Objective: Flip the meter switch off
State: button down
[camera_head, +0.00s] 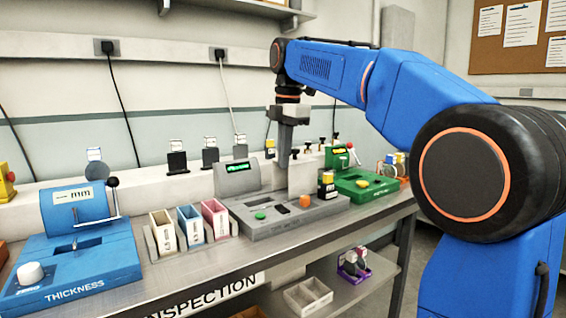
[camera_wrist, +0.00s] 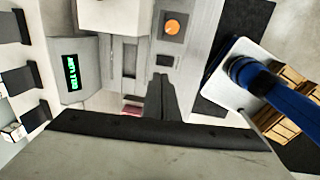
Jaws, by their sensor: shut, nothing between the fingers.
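The grey meter (camera_head: 290,222) stands on the bench, with a lit green display (camera_head: 238,167) at its upper left. The display also shows in the wrist view (camera_wrist: 70,73). An orange piece (camera_head: 305,201) sits on its front deck; in the wrist view it is a round orange part in a dark square (camera_wrist: 172,27). I cannot tell whether this is the switch or which way it is set. A green button (camera_head: 260,215) is to its left. My gripper (camera_head: 284,163) points down above the meter, shut and empty; its closed fingers show in the wrist view (camera_wrist: 160,90), apart from the orange part.
White, blue and pink bins (camera_head: 163,230) stand left of the meter. A blue thickness gauge (camera_head: 80,255) is at far left. A green device (camera_head: 365,187) is close on the right, with a black-and-yellow cylinder (camera_head: 326,186) between. A lower shelf (camera_head: 345,289) holds small trays.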

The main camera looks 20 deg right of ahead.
aim_at(283, 209)
jog(key=f, duration=0.3)
jog(key=w+f, duration=0.1)
jog(key=f, duration=0.7)
jog(key=shift+w+a+f, duration=0.2)
jog(key=shift+f, duration=0.05)
jog(key=shift+f, duration=0.2)
jog(key=shift+s, duration=0.1)
jog(key=shift+s+d+r, duration=0.1)
jog(key=shift+s+d, duration=0.1)
jog(key=shift+s, duration=0.4)
notch_tip(283, 209, up, 14)
jog(key=s, duration=0.1)
jog(key=shift+s+d, duration=0.3)
dwell(0.3)
